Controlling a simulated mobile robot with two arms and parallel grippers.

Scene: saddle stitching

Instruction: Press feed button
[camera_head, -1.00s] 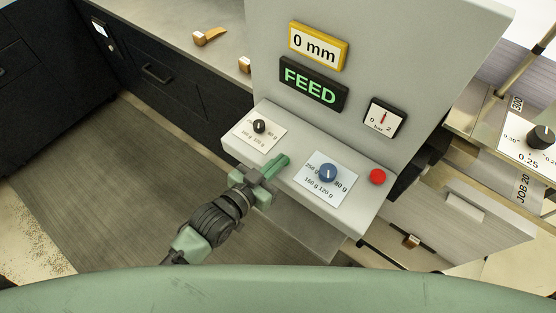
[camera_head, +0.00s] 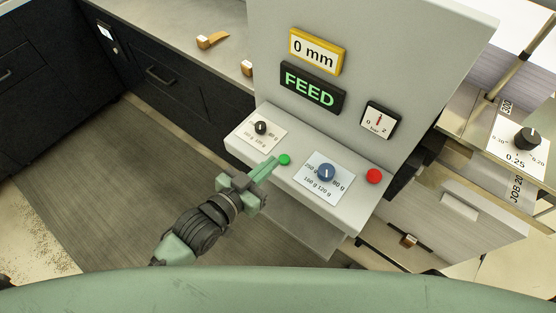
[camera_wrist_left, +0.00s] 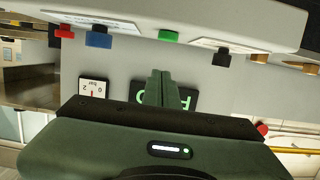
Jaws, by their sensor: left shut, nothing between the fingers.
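The green button (camera_head: 285,159) sits on the sloped ledge of the grey control panel, between a black knob (camera_head: 261,127) and a blue knob (camera_head: 326,172). A dark sign (camera_head: 312,87) with lit green FEED letters is above it. My left gripper (camera_head: 270,166) is shut and empty, its fingertips close to the button's lower left; whether they touch is hard to tell. In the left wrist view the green button (camera_wrist_left: 168,36) appears above the shut fingers (camera_wrist_left: 160,78), with a gap in the picture. My right gripper is not in view.
A red button (camera_head: 374,176) is at the ledge's right end. A yellow-framed display (camera_head: 316,50) reads 0 mm, and a pressure gauge (camera_head: 380,119) is beside the FEED sign. Dark cabinets (camera_head: 150,75) stand behind left. Open floor (camera_head: 120,190) lies left of my arm.

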